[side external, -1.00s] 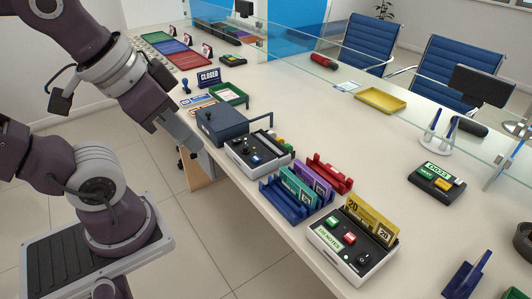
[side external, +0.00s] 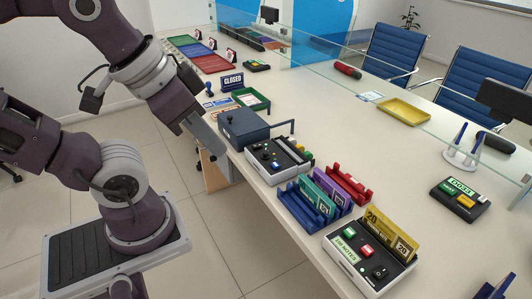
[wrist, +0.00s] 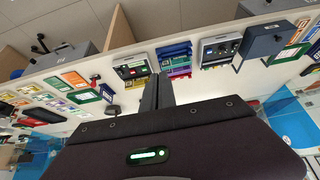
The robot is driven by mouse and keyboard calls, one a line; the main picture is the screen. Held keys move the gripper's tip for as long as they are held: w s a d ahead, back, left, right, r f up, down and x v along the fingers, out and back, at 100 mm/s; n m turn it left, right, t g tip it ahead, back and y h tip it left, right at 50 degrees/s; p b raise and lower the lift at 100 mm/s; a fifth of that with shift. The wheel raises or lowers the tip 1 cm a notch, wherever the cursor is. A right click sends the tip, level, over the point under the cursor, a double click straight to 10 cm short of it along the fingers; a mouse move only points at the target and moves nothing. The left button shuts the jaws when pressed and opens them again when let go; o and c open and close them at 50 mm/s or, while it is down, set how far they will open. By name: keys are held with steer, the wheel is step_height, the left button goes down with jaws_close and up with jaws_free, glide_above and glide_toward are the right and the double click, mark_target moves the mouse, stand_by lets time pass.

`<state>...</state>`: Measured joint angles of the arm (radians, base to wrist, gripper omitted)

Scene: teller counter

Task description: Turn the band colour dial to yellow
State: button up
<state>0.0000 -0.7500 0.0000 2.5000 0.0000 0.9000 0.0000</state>
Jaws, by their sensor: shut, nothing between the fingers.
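A white banding machine (side external: 280,172) with a black top panel stands on the counter, with several small controls and green, yellow and red pieces at its right side. A small light-topped knob (side external: 266,155) shows on its panel; I cannot read any colour marks around it. The machine also shows in the wrist view (wrist: 207,50). A second white machine (side external: 345,272) with a notes label stands nearer, with a black round dial (side external: 380,272), green and red buttons and yellow notes. My gripper (side external: 219,152) is shut and empty, left of the navy box and apart from both machines. Its fingers (wrist: 157,92) show together in the wrist view.
A navy box (side external: 243,128) with a handle stands beside the first machine. Blue, teal, purple and red racks (side external: 302,208) stand between the machines. A glass screen (side external: 400,85) runs along the counter. Clear counter lies right of the racks.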

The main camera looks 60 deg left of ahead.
steer(key=o, duration=0.6)
steer(key=w, duration=0.2)
steer(key=w+a+n, duration=0.1)
steer(key=shift+w+a+r+g+y, duration=0.1)
steer(key=shift+r+g+y, duration=0.2)
steer(key=shift+r, duration=0.1)
steer(key=n+g, duration=0.5)
steer(key=n, duration=0.4)
glide_above(265, 151)
step_height(265, 151, down, 22)
steer(key=shift+w, duration=0.1)
step_height(265, 151, down, 8)
steer(key=shift+r, duration=0.25)
steer(key=shift+c, duration=0.2)
jaws_close()
